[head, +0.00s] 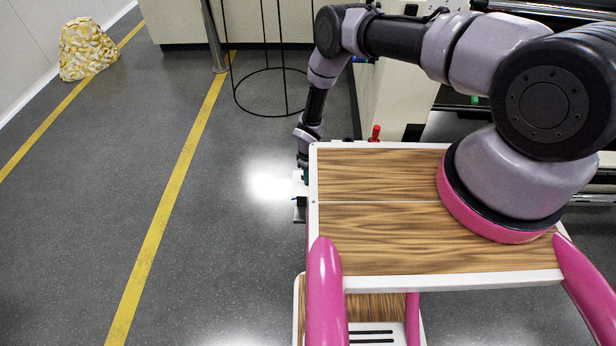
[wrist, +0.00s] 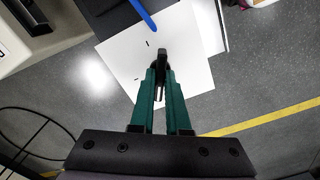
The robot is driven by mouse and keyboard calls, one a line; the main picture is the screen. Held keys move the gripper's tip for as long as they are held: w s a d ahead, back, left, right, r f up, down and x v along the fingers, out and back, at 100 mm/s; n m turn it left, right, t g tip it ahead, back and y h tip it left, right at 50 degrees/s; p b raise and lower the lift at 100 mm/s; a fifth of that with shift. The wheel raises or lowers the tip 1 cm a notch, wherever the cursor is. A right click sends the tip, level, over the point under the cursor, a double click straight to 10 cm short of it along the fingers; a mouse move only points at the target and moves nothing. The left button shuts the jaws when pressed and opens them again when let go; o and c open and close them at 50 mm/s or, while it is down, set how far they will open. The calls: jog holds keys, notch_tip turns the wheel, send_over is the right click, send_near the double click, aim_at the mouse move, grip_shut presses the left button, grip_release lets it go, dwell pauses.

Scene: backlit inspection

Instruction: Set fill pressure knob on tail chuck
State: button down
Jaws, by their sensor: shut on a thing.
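My gripper (wrist: 162,80) has two green fingers, and they are shut on a small black knob (wrist: 163,56) in the wrist view. The knob stands out in front of a white panel (wrist: 190,62) that has short dark marks on it. The fingers cover part of the knob, and any pointer line or label on it is not readable. In the head view, my gripper is mostly hidden at the left edge of my wood-topped body, and a bit of the white panel (head: 298,186) shows there.
A black wire ring frame (head: 270,92) stands on the floor in the head view. A red-topped part (head: 375,133) is close right of my forearm.

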jog(key=m, duration=0.4)
jog(key=shift+m, duration=0.3)
jog(key=m, duration=0.3)
jog(key=shift+m, duration=0.4)
jog(key=m, duration=2.1)
jog(key=shift+m, duration=0.4)
